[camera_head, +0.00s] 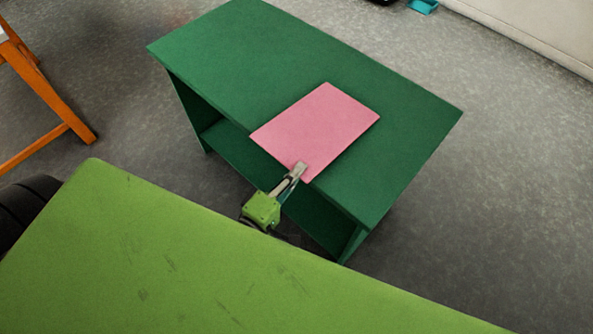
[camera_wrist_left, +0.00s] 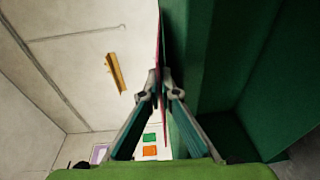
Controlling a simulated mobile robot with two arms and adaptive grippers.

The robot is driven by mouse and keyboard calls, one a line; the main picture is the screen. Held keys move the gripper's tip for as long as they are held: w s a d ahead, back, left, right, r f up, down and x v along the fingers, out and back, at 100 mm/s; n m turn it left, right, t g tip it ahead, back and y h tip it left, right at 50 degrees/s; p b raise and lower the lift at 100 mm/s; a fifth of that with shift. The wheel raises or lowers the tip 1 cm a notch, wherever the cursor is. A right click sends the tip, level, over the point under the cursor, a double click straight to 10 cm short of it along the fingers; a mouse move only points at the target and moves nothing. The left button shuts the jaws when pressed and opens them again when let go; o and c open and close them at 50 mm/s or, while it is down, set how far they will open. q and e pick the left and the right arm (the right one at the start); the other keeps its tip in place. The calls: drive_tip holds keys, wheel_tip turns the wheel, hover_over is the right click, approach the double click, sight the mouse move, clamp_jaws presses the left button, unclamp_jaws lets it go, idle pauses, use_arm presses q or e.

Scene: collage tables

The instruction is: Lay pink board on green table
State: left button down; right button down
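The pink board (camera_head: 318,122) is a flat rectangle over the right-hand part of the dark green table (camera_head: 240,45). Its near corner is in my left gripper (camera_head: 299,170), which reaches in at the table's near edge. In the left wrist view, the left gripper's fingers (camera_wrist_left: 160,88) close on the board (camera_wrist_left: 164,125), seen edge-on as a thin pink strip. The dark green table (camera_wrist_left: 230,75) fills the right of that view, close beside the board. I cannot tell whether the board touches the tabletop. My right gripper is not in view.
The tabletop around the board is bare, and the table has an open shelf underneath. An orange wooden stand (camera_head: 45,95) is at the far left. A small teal object (camera_head: 423,6) lies at the top right. The grey floor (camera_head: 490,190) right of the table is clear.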

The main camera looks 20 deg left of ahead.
use_arm(q)
drive_tip(key=c, duration=2.2)
unclamp_jaws()
drive_tip(key=o, duration=0.8)
drive_tip(key=shift+c, duration=0.2)
drive_tip(key=shift+f, duration=0.1)
drive_tip(key=shift+s+f, duration=0.1)
drive_tip(key=shift+a+f+b, duration=0.15)
drive_tip(key=shift+f+b, duration=1.05)
drive_tip(key=shift+f, duration=0.25)
